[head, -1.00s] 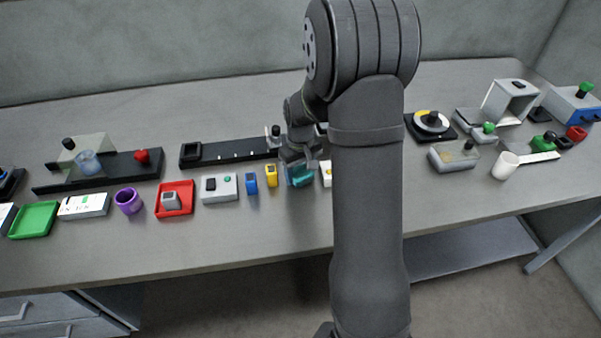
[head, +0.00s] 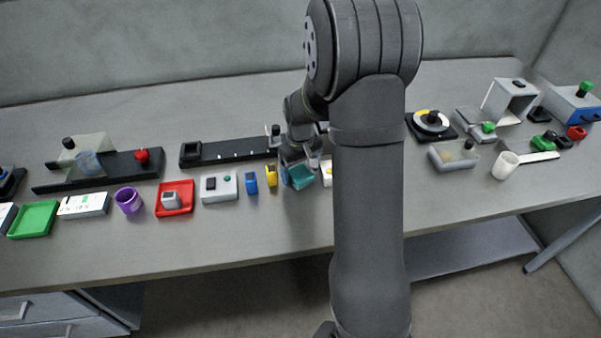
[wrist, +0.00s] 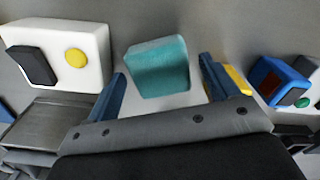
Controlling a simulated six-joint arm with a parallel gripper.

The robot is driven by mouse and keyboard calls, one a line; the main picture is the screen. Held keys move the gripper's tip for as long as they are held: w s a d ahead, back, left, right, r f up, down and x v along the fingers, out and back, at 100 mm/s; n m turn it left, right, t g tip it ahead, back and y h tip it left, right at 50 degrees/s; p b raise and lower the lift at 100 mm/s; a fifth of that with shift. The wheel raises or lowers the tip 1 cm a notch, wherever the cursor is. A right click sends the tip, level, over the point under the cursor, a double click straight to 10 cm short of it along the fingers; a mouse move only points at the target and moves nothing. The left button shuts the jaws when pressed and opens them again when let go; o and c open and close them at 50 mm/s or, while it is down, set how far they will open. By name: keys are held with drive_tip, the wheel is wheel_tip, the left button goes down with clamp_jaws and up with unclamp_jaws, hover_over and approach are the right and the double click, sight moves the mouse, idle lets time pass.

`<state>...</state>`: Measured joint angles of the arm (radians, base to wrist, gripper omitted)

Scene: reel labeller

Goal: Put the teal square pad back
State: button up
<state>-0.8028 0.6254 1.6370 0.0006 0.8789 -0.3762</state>
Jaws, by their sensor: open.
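The teal square pad (head: 301,179) is near the front middle of the table, just below my gripper (head: 300,168). In the wrist view the teal pad (wrist: 158,68) sits between the two blue fingers of my gripper (wrist: 163,66). The fingers stand apart, with a gap showing on each side of the pad. The pad looks slightly turned relative to the jaws. Its underside is hidden, so I cannot tell exactly what it rests on.
A white box with black and yellow buttons (wrist: 65,55) stands close beside one finger. A yellow block (head: 271,176) and a blue block (head: 251,183) are close on the other side. A black rail (head: 225,152) lies behind. The table front is clear.

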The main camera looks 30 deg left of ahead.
sight(301, 173)
wheel_tip(301, 173, up, 11)
idle(0.3)
drive_tip(key=shift+f, duration=4.25)
